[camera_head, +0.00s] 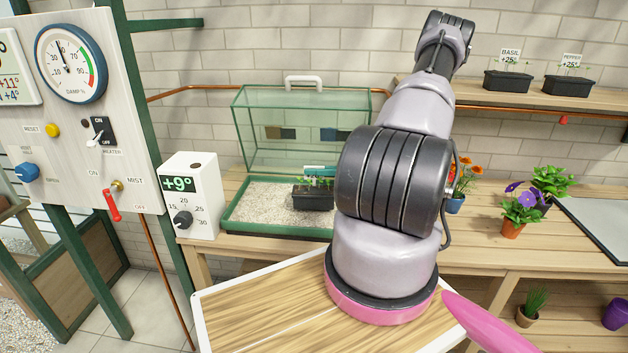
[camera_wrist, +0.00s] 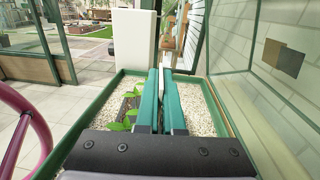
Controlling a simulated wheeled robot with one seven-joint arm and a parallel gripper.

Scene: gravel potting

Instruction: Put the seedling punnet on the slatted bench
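The seedling punnet (camera_head: 313,197) is a black tray with green seedlings and a white label. It sits on the gravel inside the green-rimmed tray (camera_head: 262,231) of a glass case. My gripper (camera_head: 321,171) reaches in from the right, at label height above the punnet. In the wrist view my gripper's teal fingers (camera_wrist: 161,95) are close together, with a thin white strip like the label between them. Leaves of the punnet (camera_wrist: 126,120) show left of the fingers. The plank-topped wooden bench (camera_head: 480,225) runs under the case and to the right. My arm hides part of it.
The case's glass lid (camera_head: 300,125) stands open behind the tray. A white thermostat box (camera_head: 191,195) stands left of it. Flowerpots (camera_head: 513,229) and a grey mat (camera_head: 603,222) are at the right. Two labelled punnets (camera_head: 508,81) stand on the upper shelf. Bare planks show in front of the flowerpots.

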